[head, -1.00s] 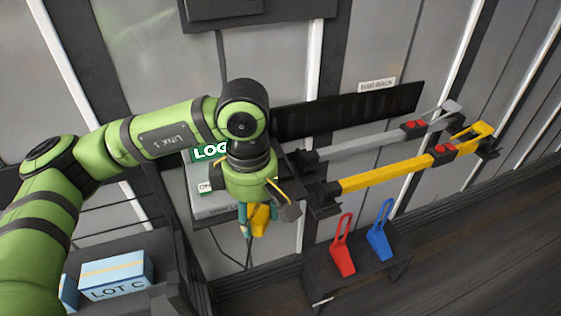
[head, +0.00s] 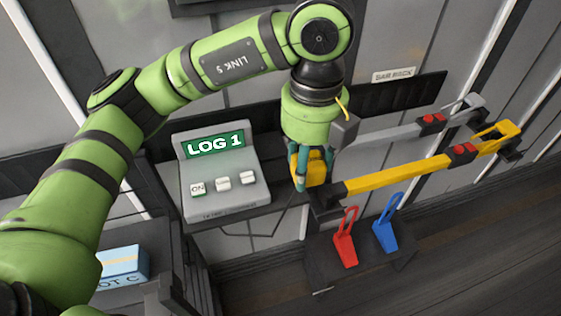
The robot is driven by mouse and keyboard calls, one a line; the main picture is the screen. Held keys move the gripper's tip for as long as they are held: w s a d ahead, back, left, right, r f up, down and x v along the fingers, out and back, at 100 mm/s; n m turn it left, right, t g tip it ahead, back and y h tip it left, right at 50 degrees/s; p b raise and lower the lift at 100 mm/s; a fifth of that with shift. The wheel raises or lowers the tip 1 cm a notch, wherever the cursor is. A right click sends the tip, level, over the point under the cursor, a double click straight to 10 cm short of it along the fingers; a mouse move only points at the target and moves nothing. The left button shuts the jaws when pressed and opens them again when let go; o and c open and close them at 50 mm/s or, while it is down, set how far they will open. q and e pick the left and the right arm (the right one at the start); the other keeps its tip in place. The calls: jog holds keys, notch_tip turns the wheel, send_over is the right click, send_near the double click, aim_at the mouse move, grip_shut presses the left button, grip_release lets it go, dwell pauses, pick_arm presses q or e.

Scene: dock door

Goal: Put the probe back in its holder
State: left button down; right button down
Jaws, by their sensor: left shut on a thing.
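My left gripper (head: 311,174) points down with its teal fingers shut on a yellow probe (head: 314,166). The fingers hide part of the probe. It is held right of the grey logger (head: 235,208), whose green screen reads LOG 1 and which has several buttons, one marked ON. A thin dark cable (head: 287,216) runs below the logger toward the gripper. I cannot make out the probe's holder. My right gripper is not in view.
A yellow bar (head: 400,177) and a grey bar (head: 384,135) sit on the wall rack at right. Red (head: 345,248) and blue (head: 386,236) wedge-shaped pieces with loop handles stand on a dark stand below. A blue LOT C box (head: 122,264) sits lower left.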

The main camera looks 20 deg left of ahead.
pick_arm(q)
jog(key=shift+w+r+n, duration=0.1)
jog(key=shift+n, duration=0.2)
jog(key=shift+w+a, duration=0.2)
jog(key=p, duration=0.4)
send_over(277, 171)
notch_tip(277, 171, down, 7)
jog(key=shift+s+r, duration=0.1)
jog(key=shift+r, duration=0.1)
notch_tip(277, 171, down, 4)
jog(key=shift+r+p, duration=0.15)
jog(key=shift+p, duration=0.95)
jog(key=shift+a+f, duration=0.1)
jog(key=shift+f, duration=0.15)
jog(key=shift+f, duration=0.1)
jog(key=shift+f+b, duration=0.15)
jog(key=shift+b, duration=0.15)
jog(key=shift+c, duration=2.4)
grip_release()
